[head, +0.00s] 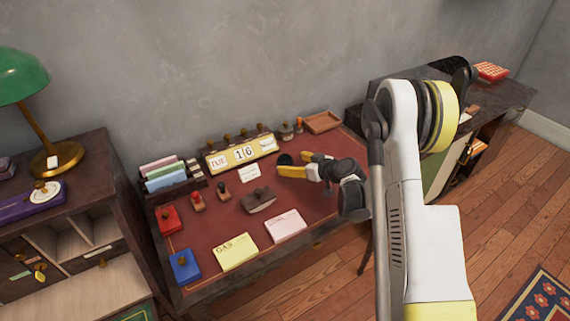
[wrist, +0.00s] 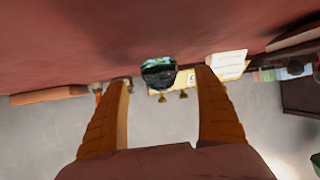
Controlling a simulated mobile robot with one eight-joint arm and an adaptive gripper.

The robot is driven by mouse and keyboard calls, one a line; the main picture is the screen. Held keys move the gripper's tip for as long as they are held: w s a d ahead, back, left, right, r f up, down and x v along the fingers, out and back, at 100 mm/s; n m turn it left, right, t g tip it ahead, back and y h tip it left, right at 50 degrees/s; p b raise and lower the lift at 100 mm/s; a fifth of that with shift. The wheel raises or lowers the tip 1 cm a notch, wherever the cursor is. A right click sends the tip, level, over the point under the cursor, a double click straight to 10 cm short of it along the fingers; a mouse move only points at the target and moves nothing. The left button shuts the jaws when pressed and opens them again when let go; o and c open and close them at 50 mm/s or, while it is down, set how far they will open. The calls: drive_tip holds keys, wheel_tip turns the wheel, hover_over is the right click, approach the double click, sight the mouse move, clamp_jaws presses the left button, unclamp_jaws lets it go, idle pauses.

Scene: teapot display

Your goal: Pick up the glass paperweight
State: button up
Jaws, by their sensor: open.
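The glass paperweight (wrist: 158,72) shows in the wrist view as a small dark, rounded piece with teal-green on it. It lies on the red desk top, between my two finger tips in the picture and beyond them. In the head view it is the dark round thing (head: 284,159) at the finger tips, partly hidden by them. My gripper (head: 290,163) is open and empty, low over the desk with its yellow fingers pointing left. Its fingers stand on both sides in the wrist view (wrist: 164,76). I cannot tell whether they touch the paperweight.
A flip calendar (head: 240,153) and a small white card (head: 249,174) stand behind and left. A rocker blotter (head: 259,200), several stamps, and yellow (head: 236,251) and pink (head: 285,226) pads lie on the desk (head: 220,211). A wooden tray (head: 322,122) is at the back right.

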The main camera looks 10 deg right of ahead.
sight(290, 162)
drive_tip(key=b+x, duration=0.2)
drive_tip(key=x, duration=0.3)
drive_tip(key=c, duration=1.5)
drive_tip(key=shift+r, duration=0.1)
